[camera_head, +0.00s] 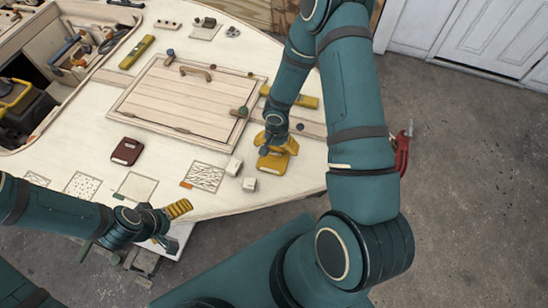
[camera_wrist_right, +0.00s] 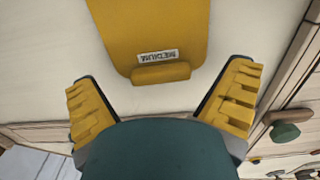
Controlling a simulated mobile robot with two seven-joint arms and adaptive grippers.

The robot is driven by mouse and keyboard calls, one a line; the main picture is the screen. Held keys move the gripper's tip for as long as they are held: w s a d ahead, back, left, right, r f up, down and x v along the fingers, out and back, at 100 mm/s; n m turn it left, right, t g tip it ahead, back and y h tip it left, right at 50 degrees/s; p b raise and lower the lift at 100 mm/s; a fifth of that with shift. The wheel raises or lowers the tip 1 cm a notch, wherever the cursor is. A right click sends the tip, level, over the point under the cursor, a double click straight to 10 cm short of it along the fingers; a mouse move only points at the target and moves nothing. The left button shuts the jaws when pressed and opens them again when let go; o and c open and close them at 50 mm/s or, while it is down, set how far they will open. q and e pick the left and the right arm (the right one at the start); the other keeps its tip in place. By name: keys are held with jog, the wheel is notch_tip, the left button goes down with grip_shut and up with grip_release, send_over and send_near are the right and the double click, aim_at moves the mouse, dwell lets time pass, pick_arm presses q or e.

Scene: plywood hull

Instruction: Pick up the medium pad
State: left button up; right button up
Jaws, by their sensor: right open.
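The medium pad (camera_wrist_right: 150,28) is yellow, with an upside-down label reading MEDIUM and a raised yellow lip in the right wrist view. It also lies on the pale deck in the head view (camera_head: 271,166), partly hidden by my right gripper (camera_head: 274,148). In the right wrist view my right gripper (camera_wrist_right: 160,82) is open, its yellow fingers spread on either side of the lip and apart from it. My left gripper (camera_head: 168,213) is at the deck's near edge, far from the pad; its jaw opening is unclear.
A dark red pad (camera_head: 126,151) and small white blocks (camera_head: 249,184) lie on the deck nearby. A wooden hatch (camera_head: 175,98) with a handle is behind the pad. A red clamp (camera_head: 403,150) is at the right edge. Yellow levels (camera_head: 137,52) lie farther back.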

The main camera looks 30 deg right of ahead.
jog(key=shift+f, duration=0.55)
jog(key=c, duration=1.1)
jog(key=shift+r, duration=0.1)
